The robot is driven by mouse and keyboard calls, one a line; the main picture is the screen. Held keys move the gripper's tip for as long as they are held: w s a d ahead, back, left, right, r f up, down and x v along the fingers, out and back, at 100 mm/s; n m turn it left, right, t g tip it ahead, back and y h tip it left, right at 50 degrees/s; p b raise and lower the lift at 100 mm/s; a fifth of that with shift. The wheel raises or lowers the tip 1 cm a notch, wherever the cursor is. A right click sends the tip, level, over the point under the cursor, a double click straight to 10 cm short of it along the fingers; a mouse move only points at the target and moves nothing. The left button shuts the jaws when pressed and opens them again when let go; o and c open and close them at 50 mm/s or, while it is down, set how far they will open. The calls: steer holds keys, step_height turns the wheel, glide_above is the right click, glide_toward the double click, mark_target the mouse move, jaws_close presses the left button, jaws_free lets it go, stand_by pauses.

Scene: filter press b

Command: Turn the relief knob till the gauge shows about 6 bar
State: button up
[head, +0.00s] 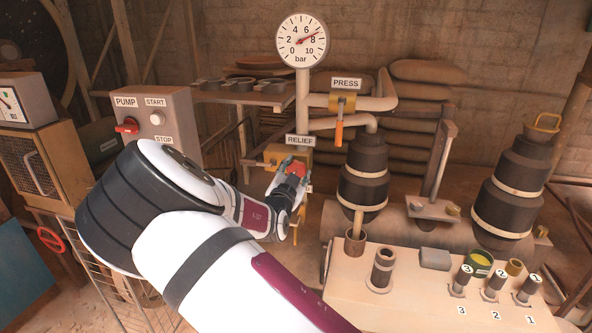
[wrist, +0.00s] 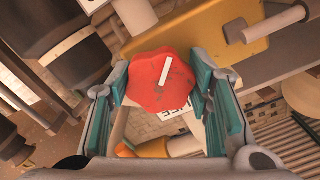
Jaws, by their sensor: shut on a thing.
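The red relief knob (head: 297,168) sits on a yellow valve body (head: 272,156) under the RELIEF label (head: 300,140). In the wrist view the lobed red knob (wrist: 150,92) carries a white line, tilted with its upper end to the right. My gripper (wrist: 158,80) is shut on the knob, a teal-padded finger on either side. In the head view my gripper (head: 291,178) partly hides the knob. The round white gauge (head: 302,54) stands above on a pipe; its red needle points between 6 and 8 bar, nearer 8.
The PRESS valve's orange handle (head: 339,133) hangs right of the relief valve. A pump box (head: 172,115) with a red switch stands left. A bench (head: 400,305) with numbered cylinders is at front right. Dark stacked vessels (head: 362,180) stand close to the right of my gripper.

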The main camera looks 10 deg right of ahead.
steer(key=n+p, duration=0.1)
steer(key=n, duration=0.3)
steer(key=shift+n+p, duration=0.75)
steer(key=shift+n, duration=1.35)
steer(key=o, duration=1.2)
steer(key=shift+c, duration=0.2)
steer(key=v, duration=1.2)
steer(key=shift+f, duration=0.1)
